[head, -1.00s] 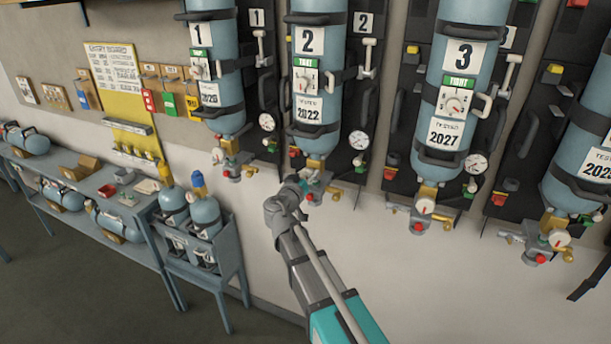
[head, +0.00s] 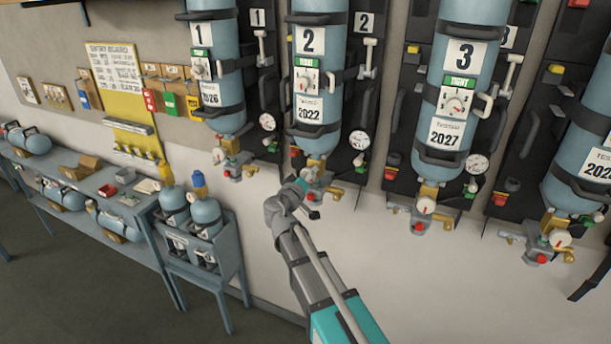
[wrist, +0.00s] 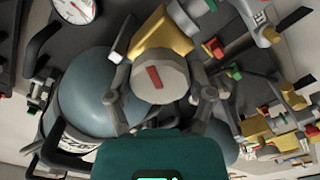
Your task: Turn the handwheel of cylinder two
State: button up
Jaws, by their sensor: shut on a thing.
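Cylinder two (head: 318,141) is a light blue upright bottle strapped to a black wall panel, with a "2" label, a "TIGHT" tag and a "2022" tag. My gripper (head: 302,184) is at the valve under its lower end. In the wrist view, the handwheel (wrist: 160,79) is a round pale grey knob with a red bar on its face, in front of a brass valve body (wrist: 162,35). My gripper (wrist: 163,92) has one finger on each side of the handwheel and is shut on it. In the head view, my gripper largely hides the handwheel.
Cylinder one (head: 216,115) hangs close on the left and cylinder three (head: 452,130) on the right, each with valve fittings below. A gauge (head: 359,140) is beside cylinder two. A stand with small cylinders (head: 205,217) is at lower left. The wall below is bare.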

jog(key=shift+d, duration=0.1)
jog(key=o, duration=1.1)
jog(key=shift+s, duration=0.1)
jog(key=v, duration=1.2)
dwell(1.5)
